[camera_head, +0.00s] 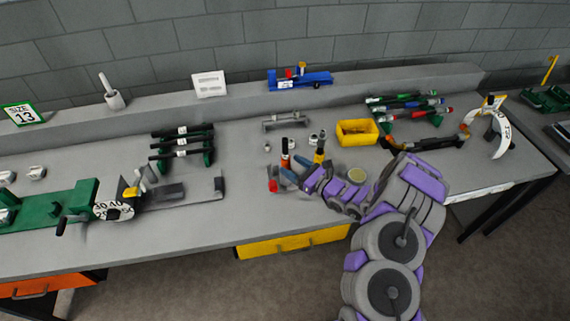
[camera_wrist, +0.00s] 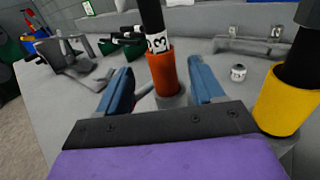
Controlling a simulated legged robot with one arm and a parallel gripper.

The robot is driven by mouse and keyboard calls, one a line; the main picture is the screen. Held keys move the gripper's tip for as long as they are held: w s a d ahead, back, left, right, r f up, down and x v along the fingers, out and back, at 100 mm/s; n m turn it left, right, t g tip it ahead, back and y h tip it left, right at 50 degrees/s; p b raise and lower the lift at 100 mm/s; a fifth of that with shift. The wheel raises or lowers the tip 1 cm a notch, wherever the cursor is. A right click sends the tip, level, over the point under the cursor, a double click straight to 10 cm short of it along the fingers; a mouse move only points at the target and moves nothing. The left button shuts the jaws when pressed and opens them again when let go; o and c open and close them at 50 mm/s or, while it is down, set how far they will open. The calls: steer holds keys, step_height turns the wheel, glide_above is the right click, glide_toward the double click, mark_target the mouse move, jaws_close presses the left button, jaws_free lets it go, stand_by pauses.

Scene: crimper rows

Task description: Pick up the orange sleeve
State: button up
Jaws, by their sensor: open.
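In the head view the orange sleeve (camera_head: 284,161) is small, just beyond my gripper. My gripper (camera_wrist: 160,80) is open, with one blue finger on each side of the sleeve and a visible gap to each. In the head view my gripper (camera_head: 282,177) is low over the bench and partly hidden by my arm. A grey base shows below the sleeve.
A yellow sleeve (camera_wrist: 283,102) on another black rod stands close to the right of my gripper; it also shows in the head view (camera_head: 319,157). A small white-topped part (camera_wrist: 238,72) lies behind. A yellow bin (camera_head: 357,141) and racks of dark rods (camera_head: 182,153) stand farther off.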

mark_target(286, 138)
steer(key=x, duration=0.3)
steer(key=shift+w+b, duration=0.25)
steer(key=shift+b, duration=0.15)
steer(key=shift+w+a+r, duration=0.1)
steer(key=shift+w+a, duration=0.1)
steer(key=shift+a, duration=0.2)
steer(key=shift+d, duration=0.1)
steer(key=c, duration=1)
steer(key=shift+r, duration=0.1)
steer(key=shift+r+p, duration=1)
steer(key=shift+r, duration=4.1)
step_height(286, 138, up, 7)
steer(key=p, duration=0.2)
steer(key=shift+p, duration=0.35)
